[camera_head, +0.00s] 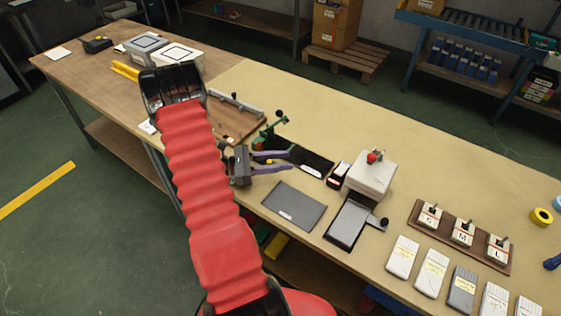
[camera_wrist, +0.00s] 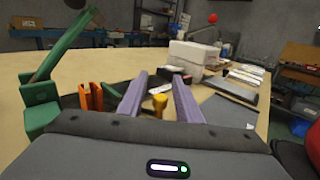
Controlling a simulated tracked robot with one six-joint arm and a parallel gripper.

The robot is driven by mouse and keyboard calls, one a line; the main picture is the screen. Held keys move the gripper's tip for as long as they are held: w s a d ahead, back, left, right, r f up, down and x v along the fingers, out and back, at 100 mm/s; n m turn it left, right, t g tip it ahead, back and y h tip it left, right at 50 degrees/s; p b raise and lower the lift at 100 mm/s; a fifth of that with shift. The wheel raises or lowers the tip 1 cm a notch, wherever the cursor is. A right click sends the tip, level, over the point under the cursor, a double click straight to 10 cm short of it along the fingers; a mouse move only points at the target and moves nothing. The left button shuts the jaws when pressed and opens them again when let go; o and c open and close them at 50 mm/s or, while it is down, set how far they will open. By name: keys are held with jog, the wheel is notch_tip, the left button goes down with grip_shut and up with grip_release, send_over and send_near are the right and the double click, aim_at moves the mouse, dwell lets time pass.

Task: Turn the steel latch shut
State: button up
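I cannot tell for certain which part is the steel latch. A grey metal arm with a black knob (camera_head: 384,222) sits beside the flat dark tray (camera_head: 346,225), in front of the white box (camera_head: 368,182). My gripper (camera_head: 290,160) is over the table left of that box, its purple fingers pointing right. The wrist view shows the fingers (camera_wrist: 160,100) apart, with a yellow knob-like piece (camera_wrist: 160,104) between them and visible gaps on either side. A green toggle clamp (camera_head: 270,130) stands just behind the gripper; its raised green handle (camera_wrist: 62,45) fills the left of the wrist view.
A grey mat (camera_head: 294,206) lies in front of the gripper. The white box has a red knob (camera_head: 373,157) on top. A brown rack (camera_head: 462,236) and several packs stand at right. A wooden board with a metal bar (camera_head: 236,103) lies behind my arm.

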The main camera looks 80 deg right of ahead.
jog(key=shift+c, duration=0.5)
grip_shut()
jog(key=shift+a, duration=0.1)
